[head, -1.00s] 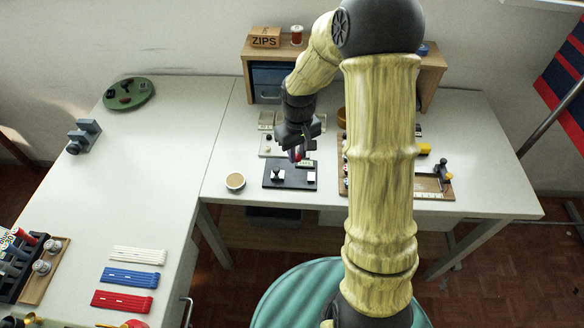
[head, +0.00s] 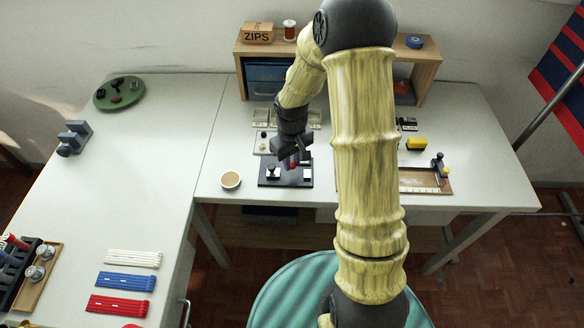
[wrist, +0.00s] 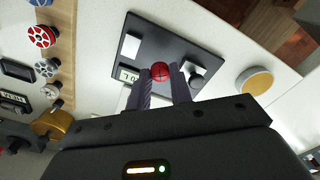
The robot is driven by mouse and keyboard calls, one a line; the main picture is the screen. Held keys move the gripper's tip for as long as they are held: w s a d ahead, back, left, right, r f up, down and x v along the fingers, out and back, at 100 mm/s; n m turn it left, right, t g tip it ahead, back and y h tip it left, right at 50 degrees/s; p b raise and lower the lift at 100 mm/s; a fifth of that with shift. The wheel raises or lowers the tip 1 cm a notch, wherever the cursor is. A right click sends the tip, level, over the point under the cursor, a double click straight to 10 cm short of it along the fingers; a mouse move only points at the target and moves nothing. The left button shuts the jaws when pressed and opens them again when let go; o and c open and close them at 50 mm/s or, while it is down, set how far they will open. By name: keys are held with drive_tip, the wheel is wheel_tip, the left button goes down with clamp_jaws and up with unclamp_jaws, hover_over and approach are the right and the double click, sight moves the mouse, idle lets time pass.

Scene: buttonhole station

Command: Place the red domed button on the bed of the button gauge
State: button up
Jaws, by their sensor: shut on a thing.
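The red domed button (wrist: 160,71) is held between the tips of my gripper (wrist: 161,78), its dome showing in the wrist view. In the head view, the button (head: 293,165) is a small red spot under my gripper (head: 291,159). The button gauge (wrist: 168,42) is a dark plate with a small display, a white block and a grey-and-white post. In the head view the gauge (head: 286,183) lies below my gripper. The button appears over the plate, between block and post; I cannot tell whether it touches the bed.
A round tan-topped cup (head: 231,180) stands left of the gauge. A pale tray (head: 263,142) lies behind it. A wooden-based fixture (head: 438,185) and a yellow item (head: 416,144) are to the right. The table left of the cup is clear.

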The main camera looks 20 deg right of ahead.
sight(292, 164)
drive_tip(key=shift+f, duration=1.85)
drive_tip(key=shift+f, duration=0.1)
drive_tip(key=o, duration=0.9)
wheel_tip(292, 164, up, 12)
drive_tip(key=shift+r, duration=0.15)
drive_tip(key=s+r+m+t, duration=0.1)
drive_tip(key=s, duration=0.3)
drive_tip(key=s+r+m, duration=0.1)
drive_tip(key=s+r, duration=0.1)
drive_tip(key=s, duration=0.3)
drive_tip(key=s+r+m+t, duration=0.1)
drive_tip(key=s+m, duration=0.1)
drive_tip(key=s, duration=0.3)
drive_tip(key=shift+s+r+t, duration=0.15)
drive_tip(key=shift+s+t, duration=0.05)
drive_tip(key=shift+t, duration=0.1)
